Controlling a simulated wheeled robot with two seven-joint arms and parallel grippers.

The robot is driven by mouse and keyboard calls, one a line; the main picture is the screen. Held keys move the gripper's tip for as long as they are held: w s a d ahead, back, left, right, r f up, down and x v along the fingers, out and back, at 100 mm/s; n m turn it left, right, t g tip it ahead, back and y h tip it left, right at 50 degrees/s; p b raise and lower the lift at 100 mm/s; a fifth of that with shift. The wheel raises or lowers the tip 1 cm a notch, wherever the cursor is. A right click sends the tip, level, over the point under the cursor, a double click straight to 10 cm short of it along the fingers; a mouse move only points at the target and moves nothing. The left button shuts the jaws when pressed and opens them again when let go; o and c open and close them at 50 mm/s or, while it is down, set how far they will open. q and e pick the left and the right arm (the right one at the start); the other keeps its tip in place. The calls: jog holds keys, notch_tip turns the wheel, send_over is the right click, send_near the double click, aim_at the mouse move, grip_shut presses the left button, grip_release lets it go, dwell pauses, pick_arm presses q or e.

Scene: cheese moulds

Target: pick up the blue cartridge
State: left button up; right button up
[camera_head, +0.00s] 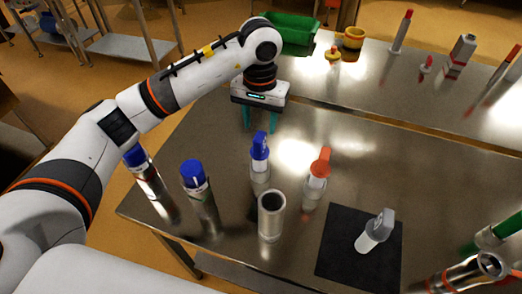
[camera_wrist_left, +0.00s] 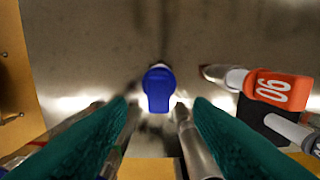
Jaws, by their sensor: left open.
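The blue cartridge (camera_head: 259,152) stands upright on the steel table, with a blue top and a paler lower body. Its blue top shows from above in the left wrist view (camera_wrist_left: 158,90), centred between the fingers. My left gripper (camera_head: 260,128) points down with its two teal fingers apart and empty. In the head view it appears just behind and above the blue cartridge; whether a finger touches it cannot be told.
An orange-topped cartridge (camera_head: 319,168) stands to the right, and an open metal cylinder (camera_head: 271,220) in front. A grey cartridge (camera_head: 372,235) is on a black mat (camera_head: 340,262). Blue-capped bottles (camera_head: 195,178) stand left. A green crate (camera_head: 290,30) is at the back.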

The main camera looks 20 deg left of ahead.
aim_at(260, 135)
pick_arm(q)
notch_tip(260, 135, down, 2)
jog(key=shift+s+f+p, duration=0.1)
jog(key=shift+p, duration=0.25)
jog(key=shift+f, duration=0.35)
jog(key=shift+w+f+p, duration=0.2)
jog(key=shift+f+p, duration=0.05)
jog(key=shift+p, duration=0.05)
notch_tip(260, 135, down, 4)
jog(key=p, duration=0.2)
jog(key=shift+f+p, duration=0.15)
jog(key=shift+p, duration=0.15)
jog(key=shift+f, duration=0.25)
grip_shut()
pick_arm(e)
jog(key=r, duration=0.4)
jog(key=shift+s+r, duration=0.2)
jog(key=shift+s, duration=0.15)
